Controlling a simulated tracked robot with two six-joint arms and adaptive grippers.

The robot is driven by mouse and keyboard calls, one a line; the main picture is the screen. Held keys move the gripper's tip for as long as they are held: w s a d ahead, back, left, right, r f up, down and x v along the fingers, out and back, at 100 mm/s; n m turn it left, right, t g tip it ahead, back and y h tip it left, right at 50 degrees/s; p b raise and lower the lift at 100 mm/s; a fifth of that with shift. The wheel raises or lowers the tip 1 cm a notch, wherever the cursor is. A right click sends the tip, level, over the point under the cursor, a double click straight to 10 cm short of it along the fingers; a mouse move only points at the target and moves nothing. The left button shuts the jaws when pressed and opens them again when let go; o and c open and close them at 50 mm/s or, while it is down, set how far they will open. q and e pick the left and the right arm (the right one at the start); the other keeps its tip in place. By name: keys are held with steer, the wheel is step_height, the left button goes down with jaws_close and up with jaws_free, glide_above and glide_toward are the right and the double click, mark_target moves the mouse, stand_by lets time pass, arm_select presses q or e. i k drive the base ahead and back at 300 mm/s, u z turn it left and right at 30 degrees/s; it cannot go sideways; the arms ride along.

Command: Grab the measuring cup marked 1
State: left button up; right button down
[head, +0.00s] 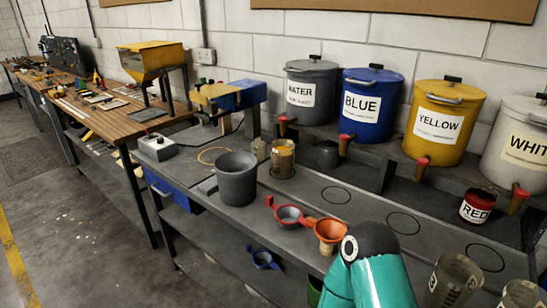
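I cannot tell for sure which is marked 1. A teal arm link (372,272) of mine with a dark round cap rises at the bottom, left of these cups. Neither of my grippers shows in the head view, so I cannot see any hold on a cup.
A grey bucket (236,178), red funnel (290,215) and orange funnel (329,232) stand on the bench. An amber container (283,157) is behind. Blue (371,104) and yellow (443,121) tanks line the back shelf. A red can (477,207) sits right.

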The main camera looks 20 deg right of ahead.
mark_target(283, 158)
steer(key=u, duration=0.05)
steer(key=i, duration=0.9)
steer(key=z, duration=0.05)
